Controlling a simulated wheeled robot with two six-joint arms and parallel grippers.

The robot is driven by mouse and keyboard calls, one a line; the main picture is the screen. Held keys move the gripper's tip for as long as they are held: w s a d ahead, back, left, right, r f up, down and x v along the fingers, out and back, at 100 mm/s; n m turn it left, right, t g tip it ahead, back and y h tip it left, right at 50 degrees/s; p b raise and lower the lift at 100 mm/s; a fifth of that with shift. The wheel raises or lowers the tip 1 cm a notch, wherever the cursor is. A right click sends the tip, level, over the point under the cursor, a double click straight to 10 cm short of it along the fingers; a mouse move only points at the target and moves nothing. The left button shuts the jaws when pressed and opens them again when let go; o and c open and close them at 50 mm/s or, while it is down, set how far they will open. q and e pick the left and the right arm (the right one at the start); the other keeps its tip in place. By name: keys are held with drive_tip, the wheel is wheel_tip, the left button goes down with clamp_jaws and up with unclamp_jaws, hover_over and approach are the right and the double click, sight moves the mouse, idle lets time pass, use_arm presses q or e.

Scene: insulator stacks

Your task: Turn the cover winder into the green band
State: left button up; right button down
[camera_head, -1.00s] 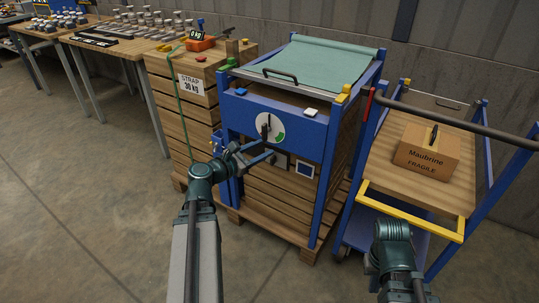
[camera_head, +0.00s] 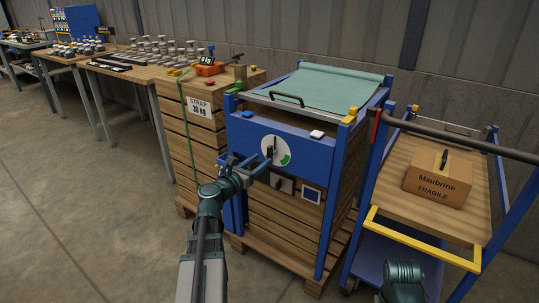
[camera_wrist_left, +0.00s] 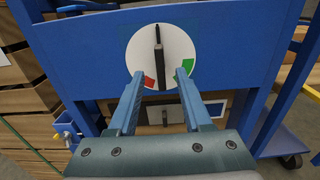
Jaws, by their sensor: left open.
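The cover winder is a white round dial with a black upright handle (camera_head: 270,148) on the blue panel of the machine. The green band (camera_head: 285,160) is at the dial's lower right. In the left wrist view the handle (camera_wrist_left: 159,60) stands nearly vertical, a red band (camera_wrist_left: 150,82) lies at the lower left and the green band (camera_wrist_left: 186,67) at the right. My left gripper (camera_head: 256,167) is open just in front of the dial's lower part. In the wrist view its fingertips (camera_wrist_left: 160,76) flank the handle's lower end; I cannot tell whether they touch it.
A teal cover (camera_head: 325,88) lies on top of the blue frame. A strapped wooden crate (camera_head: 190,132) stands left. A cart (camera_head: 400,187) with a Maubrine box (camera_head: 437,180) stands close on the right. Open floor (camera_head: 90,220) lies to the left.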

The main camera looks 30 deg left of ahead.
sight(268, 155)
use_arm(q)
drive_tip(key=w, duration=0.6)
drive_tip(key=shift+d, duration=0.25)
clamp_jaws()
